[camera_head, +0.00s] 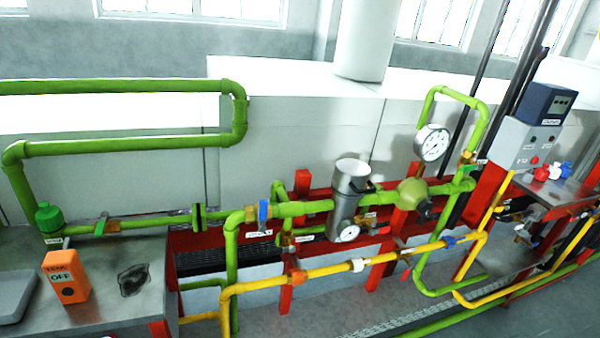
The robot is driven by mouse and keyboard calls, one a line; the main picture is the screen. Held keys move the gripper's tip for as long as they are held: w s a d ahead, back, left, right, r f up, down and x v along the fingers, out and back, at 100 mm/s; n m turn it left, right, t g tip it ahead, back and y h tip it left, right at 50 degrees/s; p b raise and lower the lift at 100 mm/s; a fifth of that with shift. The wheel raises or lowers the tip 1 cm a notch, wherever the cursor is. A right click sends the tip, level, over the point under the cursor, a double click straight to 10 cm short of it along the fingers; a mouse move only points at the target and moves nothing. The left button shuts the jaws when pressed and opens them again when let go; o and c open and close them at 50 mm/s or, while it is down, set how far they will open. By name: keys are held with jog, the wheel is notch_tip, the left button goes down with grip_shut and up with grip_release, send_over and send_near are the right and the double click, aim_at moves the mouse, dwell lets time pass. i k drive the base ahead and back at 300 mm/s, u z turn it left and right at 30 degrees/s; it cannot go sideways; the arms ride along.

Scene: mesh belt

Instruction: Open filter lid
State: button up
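The filter (345,205) looks like a silver metal cylinder set in the green pipe line, in the middle of the view. Its round light-grey top (353,167) faces up, and I cannot tell whether this is a closed lid or an open rim. A small dark part sticks out at the right of its upper edge. A small round dial (349,233) sits low on its front. My gripper is not in view, and nothing is seen touching the filter.
Green pipes (120,86) and a yellow pipe (320,271) run around the filter on a red frame (286,292). A pressure gauge (432,143) and a grey-blue meter box (527,143) stand to the right. An orange box (66,276) sits on the left table (110,312).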

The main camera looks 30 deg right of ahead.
aim_at(351, 176)
jog(key=u, duration=0.05)
jog(key=i, duration=1.2)
jog(key=z, duration=0.55)
